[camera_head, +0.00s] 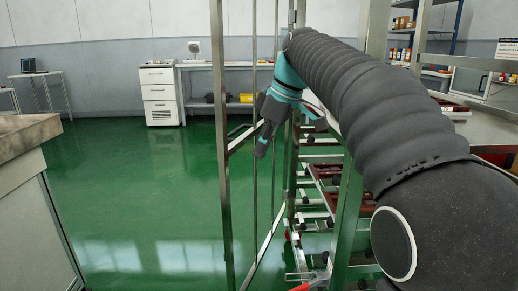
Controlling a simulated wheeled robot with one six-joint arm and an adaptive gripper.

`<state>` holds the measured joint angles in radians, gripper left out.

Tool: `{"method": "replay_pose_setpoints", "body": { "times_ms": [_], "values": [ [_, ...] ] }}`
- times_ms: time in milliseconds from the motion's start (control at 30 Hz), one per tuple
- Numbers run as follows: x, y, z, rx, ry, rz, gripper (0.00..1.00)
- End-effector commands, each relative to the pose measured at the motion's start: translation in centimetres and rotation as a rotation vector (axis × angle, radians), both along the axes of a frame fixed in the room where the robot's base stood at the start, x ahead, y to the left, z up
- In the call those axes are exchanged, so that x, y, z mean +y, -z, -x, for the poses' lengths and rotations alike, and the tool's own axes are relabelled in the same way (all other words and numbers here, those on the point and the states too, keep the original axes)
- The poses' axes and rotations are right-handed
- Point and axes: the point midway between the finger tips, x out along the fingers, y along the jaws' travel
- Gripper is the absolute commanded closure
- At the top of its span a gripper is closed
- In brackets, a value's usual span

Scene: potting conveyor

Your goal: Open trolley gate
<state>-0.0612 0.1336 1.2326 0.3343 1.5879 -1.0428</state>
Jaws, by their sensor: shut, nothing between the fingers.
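The trolley gate (223,170) is a tall metal frame with thin upright bars and slanted braces, left of the trolley. It appears swung out at an angle from the trolley (347,215), whose metal posts and racks stand on the right. My gripper (261,154) is dark, points down and left, and is shut and empty. It overlaps the gate's bars in the picture; I cannot tell whether it touches them. A red-handled latch (301,285) shows low at the bottom edge. My arm hides part of the trolley.
A worktop (25,130) stands at the near left. A white drawer unit (160,95) and a bench (225,65) stand along the back wall. Shelves with small containers are at the upper right. The green floor (130,185) left of the gate is clear.

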Motion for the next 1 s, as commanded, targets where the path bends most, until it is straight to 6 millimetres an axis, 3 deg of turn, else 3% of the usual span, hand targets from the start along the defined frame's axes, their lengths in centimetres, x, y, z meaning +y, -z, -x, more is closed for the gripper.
{"method": "replay_pose_setpoints", "body": {
  "times_ms": [33, 367, 633, 1000],
  "values": [
    [0.4, 1.3, -0.1, 0.004, -0.001, 0.0, 1.0],
    [2.4, 6.9, -1.0, 0.003, 0.0, 0.001, 1.0],
    [5.4, 6.5, -2.5, 0.0, -0.001, 0.001, 1.0],
    [6.0, 6.5, -2.7, 0.0, 0.002, 0.001, 1.0]
  ]
}}
